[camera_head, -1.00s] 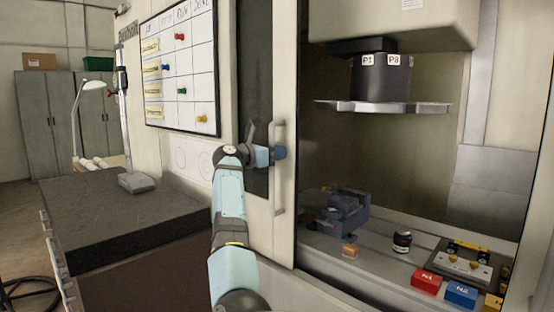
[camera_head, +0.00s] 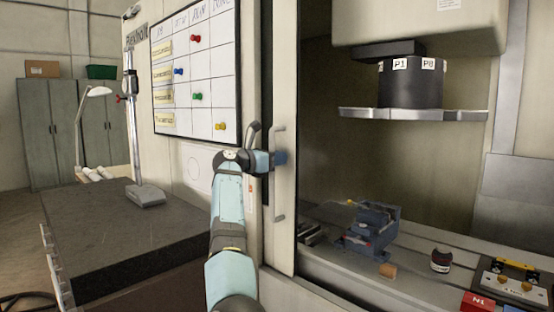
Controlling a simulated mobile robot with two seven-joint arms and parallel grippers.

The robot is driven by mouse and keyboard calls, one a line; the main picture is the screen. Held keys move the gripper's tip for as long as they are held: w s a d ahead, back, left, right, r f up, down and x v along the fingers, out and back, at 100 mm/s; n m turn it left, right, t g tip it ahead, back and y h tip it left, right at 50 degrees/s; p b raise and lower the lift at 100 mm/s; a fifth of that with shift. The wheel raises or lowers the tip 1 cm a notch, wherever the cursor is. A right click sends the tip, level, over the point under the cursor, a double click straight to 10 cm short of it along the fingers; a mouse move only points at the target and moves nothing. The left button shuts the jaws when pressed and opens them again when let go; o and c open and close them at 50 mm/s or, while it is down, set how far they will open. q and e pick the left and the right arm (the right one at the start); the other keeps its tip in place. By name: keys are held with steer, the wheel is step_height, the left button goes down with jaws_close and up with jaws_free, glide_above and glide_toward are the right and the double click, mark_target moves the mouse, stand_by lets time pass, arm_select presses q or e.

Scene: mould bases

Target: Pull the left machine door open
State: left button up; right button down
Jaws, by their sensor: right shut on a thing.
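The left machine door (camera_head: 283,235) is a narrow pale panel with a dark window strip, beside the machine's opening. Its upright bar handle (camera_head: 279,205) is at mid-height. The opening to the right of the door is wide and shows the inside. Much of the door's window is hidden behind the machine's front panel. My left gripper is not in view.
Inside the machine are a blue-grey vise (camera_head: 371,228), a dark jar (camera_head: 440,260) and a red N1 block (camera_head: 477,303), below a black spindle head (camera_head: 410,85). A dark stone table (camera_head: 120,235) stands left of my arm. A whiteboard (camera_head: 197,70) hangs on the front panel.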

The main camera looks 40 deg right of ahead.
steer(key=c, duration=1.1)
jaws_free()
steer(key=shift+o, duration=0.2)
steer(key=w+a, duration=0.1)
steer(key=a, duration=1.2)
steer(key=shift+w+a, duration=0.25)
steer(key=shift+a, duration=0.15)
